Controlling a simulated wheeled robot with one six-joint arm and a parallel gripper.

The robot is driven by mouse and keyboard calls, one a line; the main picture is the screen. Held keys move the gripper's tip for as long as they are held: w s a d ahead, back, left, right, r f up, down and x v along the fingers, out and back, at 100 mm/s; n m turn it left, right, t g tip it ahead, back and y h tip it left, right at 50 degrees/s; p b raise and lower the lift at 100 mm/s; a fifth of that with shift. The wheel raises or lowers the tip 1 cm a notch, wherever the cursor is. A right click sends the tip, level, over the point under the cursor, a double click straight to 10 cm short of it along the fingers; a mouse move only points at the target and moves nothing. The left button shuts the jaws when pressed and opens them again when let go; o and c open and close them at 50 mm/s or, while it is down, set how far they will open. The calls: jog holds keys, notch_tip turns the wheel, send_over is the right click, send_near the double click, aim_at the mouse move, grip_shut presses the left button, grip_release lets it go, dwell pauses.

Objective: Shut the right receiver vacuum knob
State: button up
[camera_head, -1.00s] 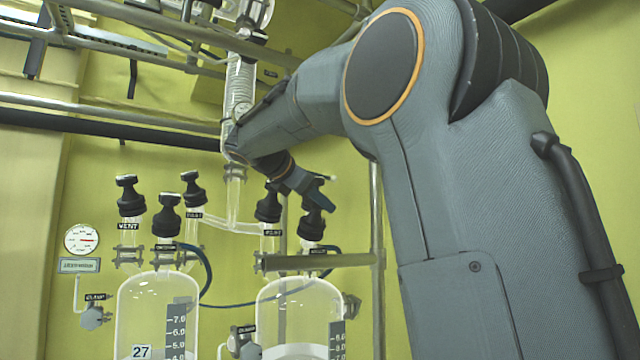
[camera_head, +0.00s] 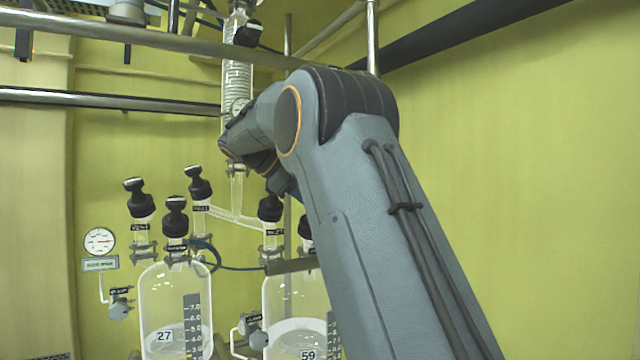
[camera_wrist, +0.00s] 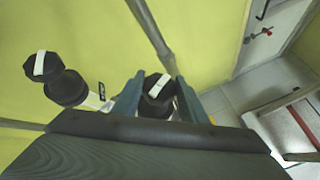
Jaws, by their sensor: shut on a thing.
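In the wrist view, a black knob (camera_wrist: 156,88) with a white bar on its top sits between the two blue-grey fingers of my gripper (camera_wrist: 159,82). The fingers are shut on its sides. In the head view, the right receiver (camera_head: 290,300), a glass vessel marked 59, carries two black knobs. One knob (camera_head: 270,208) stands clear on the left. The other knob (camera_head: 305,228) is mostly hidden behind my arm, and its label cannot be read. My fingertips are also hidden there. A neighbouring black knob (camera_wrist: 65,85) is left of my gripper in the wrist view.
The left receiver (camera_head: 175,300), marked 27, stands beside it with several black knobs. A round gauge (camera_head: 100,240) hangs on the yellow wall. A glass coil condenser (camera_head: 237,90) and metal rails (camera_head: 150,35) are above. A pale floor (camera_wrist: 225,100) shows at the right in the wrist view.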

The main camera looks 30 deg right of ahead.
jog(key=shift+d+r+m+g+y+p, duration=0.15)
jog(key=shift+m+g+y+p, duration=0.55)
jog(key=shift+p, duration=1.65)
jog(key=shift+a+r+m+g+y+p, duration=0.1)
jog(key=shift+m+g+y+p, duration=0.55)
jog(key=shift+p, duration=1.65)
jog(key=shift+w+f+m+g+y+p, duration=0.15)
jog(key=shift+m+g+y+p, duration=0.25)
jog(key=shift+m+p, duration=0.4)
jog(key=shift+m+g, duration=0.25)
jog(key=shift+m, duration=0.1)
jog(key=shift+y, duration=0.45)
jog(key=o, duration=1.1)
jog(key=shift+f, duration=0.1)
jog(key=shift+c, duration=0.2)
jog(key=shift+h, duration=0.3)
